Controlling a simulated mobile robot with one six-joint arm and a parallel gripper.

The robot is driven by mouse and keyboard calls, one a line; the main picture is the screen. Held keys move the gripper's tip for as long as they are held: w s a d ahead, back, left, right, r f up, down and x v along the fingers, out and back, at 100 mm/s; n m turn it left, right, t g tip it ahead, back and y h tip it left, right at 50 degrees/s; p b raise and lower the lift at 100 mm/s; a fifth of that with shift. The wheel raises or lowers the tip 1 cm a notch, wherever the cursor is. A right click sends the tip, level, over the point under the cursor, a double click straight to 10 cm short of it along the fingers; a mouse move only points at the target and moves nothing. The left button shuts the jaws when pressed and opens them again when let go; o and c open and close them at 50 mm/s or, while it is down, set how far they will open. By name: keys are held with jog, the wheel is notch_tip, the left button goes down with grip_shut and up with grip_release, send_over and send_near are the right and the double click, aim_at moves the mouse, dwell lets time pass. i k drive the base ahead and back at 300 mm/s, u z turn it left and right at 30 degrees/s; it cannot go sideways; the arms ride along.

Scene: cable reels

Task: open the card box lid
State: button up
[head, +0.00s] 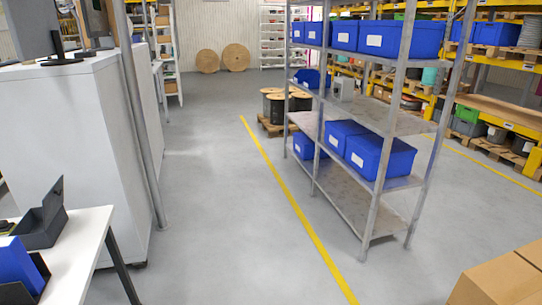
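A brown cardboard box (497,284) is at the bottom right corner, cut off by the frame edge. Its top looks closed, with a seam between the panels. On a white table (82,250) at the lower left is a small dark grey box (40,228) with a raised flap or lid at its right side. I cannot tell which of the two is the card box. My gripper is not in view.
A metal shelf rack (345,110) with blue bins (380,156) stands right of centre. A white cabinet (75,140) and a metal post (140,120) stand at left. A blue object (15,265) is on the table. The grey floor (215,220) between is clear, with a yellow line.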

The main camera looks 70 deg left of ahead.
aim_at(53, 201)
jog(key=z, duration=0.85)
jog(key=k, duration=0.1)
jog(key=u, duration=4.15)
jog(key=i, duration=3)
jog(key=u, duration=0.2)
